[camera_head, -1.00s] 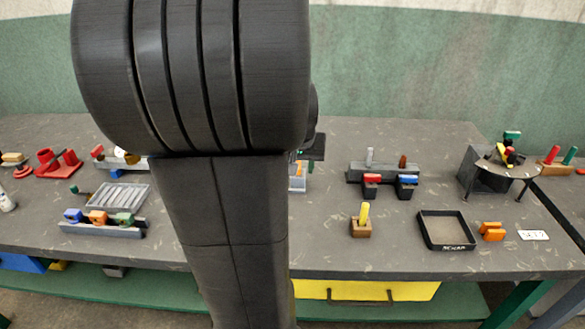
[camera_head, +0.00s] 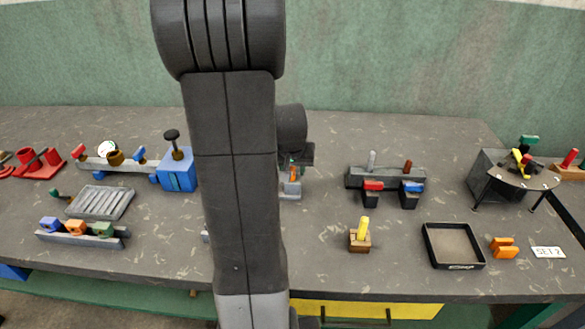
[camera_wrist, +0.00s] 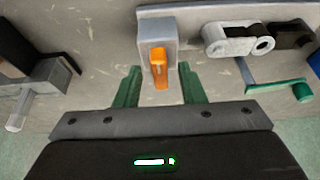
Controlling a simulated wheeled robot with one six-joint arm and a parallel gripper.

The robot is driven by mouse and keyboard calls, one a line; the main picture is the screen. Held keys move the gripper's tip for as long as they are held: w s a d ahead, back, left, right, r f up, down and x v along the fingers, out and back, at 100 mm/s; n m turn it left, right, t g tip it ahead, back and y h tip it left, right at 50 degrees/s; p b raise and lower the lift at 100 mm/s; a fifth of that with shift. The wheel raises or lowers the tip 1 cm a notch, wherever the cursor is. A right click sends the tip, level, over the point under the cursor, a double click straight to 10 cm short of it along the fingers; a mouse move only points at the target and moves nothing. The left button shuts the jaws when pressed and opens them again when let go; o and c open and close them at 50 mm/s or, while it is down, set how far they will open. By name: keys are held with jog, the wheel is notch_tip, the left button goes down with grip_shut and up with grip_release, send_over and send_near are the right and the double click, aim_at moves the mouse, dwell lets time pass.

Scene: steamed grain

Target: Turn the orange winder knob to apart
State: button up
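The orange winder knob (camera_wrist: 158,66) is a small upright orange lever on the face of a grey block (camera_wrist: 155,32) in the wrist view. In the head view the knob (camera_head: 293,171) is a small orange spot just right of my arm, partly hidden. My gripper (camera_wrist: 160,80) has two green fingers spread apart, one on each side of the knob. There is a visible gap between each finger and the knob, and I see no contact. In the head view my gripper's fingers are hidden behind my arm.
In the wrist view, a grey link (camera_wrist: 238,40) and a green-handled crank (camera_wrist: 275,88) lie to the right, and a grey clamp-like part (camera_wrist: 40,90) to the left. In the head view, a blue box (camera_head: 177,172) stands left of my arm and a black tray (camera_head: 453,245) lies to the right.

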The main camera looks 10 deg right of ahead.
grip_shut()
jog(key=shift+n, duration=0.3)
jog(key=n+y, duration=0.1)
jog(key=n, duration=0.2)
jog(key=shift+d+b, duration=0.2)
jog(key=shift+b, duration=0.15)
jog(key=n+y+b, duration=0.1)
jog(key=n+b, duration=0.1)
jog(key=n+y+b, duration=0.1)
jog(key=n+b, duration=0.1)
jog(key=n, duration=0.1)
jog(key=shift+d+f, duration=0.15)
jog(key=shift+d, duration=0.05)
jog(key=n+y+b, duration=0.1)
jog(key=n, duration=0.1)
jog(key=n+g+b, duration=0.1)
jog(key=n, duration=0.1)
jog(key=shift+w+d+n+y, duration=0.1)
jog(key=shift+w+n+y, duration=0.05)
jog(key=shift+n+y, duration=0.25)
jog(key=shift+w+n+g+y, duration=0.15)
jog(key=shift+n+g, duration=0.35)
jog(key=shift+n, duration=0.6)
jog(key=shift+n+g+y, duration=0.15)
jog(key=shift+n+g, duration=0.35)
jog(key=shift+n, duration=0.6)
jog(key=shift+r, duration=0.2)
